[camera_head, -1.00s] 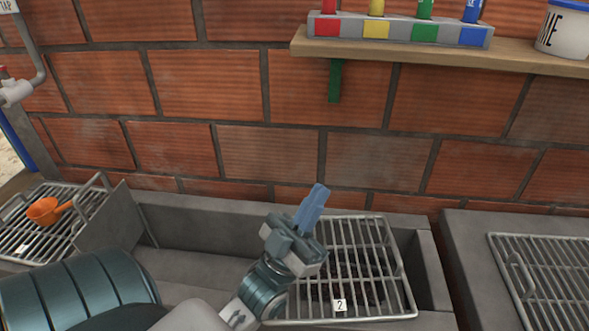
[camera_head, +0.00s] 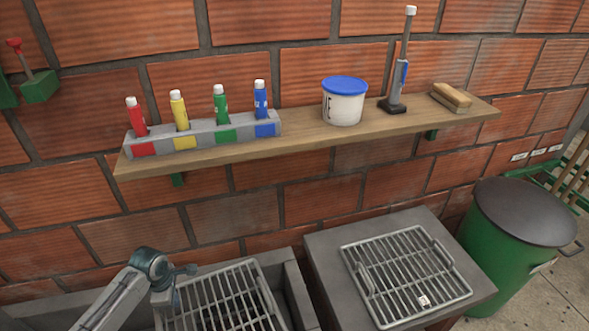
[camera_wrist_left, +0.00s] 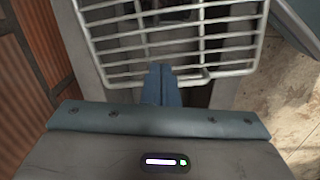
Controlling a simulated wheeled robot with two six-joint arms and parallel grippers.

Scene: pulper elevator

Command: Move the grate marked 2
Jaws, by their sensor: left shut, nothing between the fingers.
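The grate marked 2 (camera_head: 228,300) lies over the concrete trough at the lower left of the head view. Its lower part is cut off by the frame and its number tag is out of sight now. Its pale bars also show in the left wrist view (camera_wrist_left: 180,42). My left gripper (camera_head: 183,272) is at the grate's left side in the head view. In the wrist view its blue fingers are closed together, empty, and overlap the grate's near edge; I cannot tell whether they touch it. My right gripper is not in view.
A second tagged grate (camera_head: 405,275) lies on the concrete block (camera_head: 322,240) to the right. A green bin (camera_head: 495,260) stands beyond it. A wooden shelf (camera_head: 300,143) above holds bottles in a colour-marked rack (camera_head: 205,136), a blue-lidded tub (camera_head: 345,103) and a brush (camera_head: 452,97).

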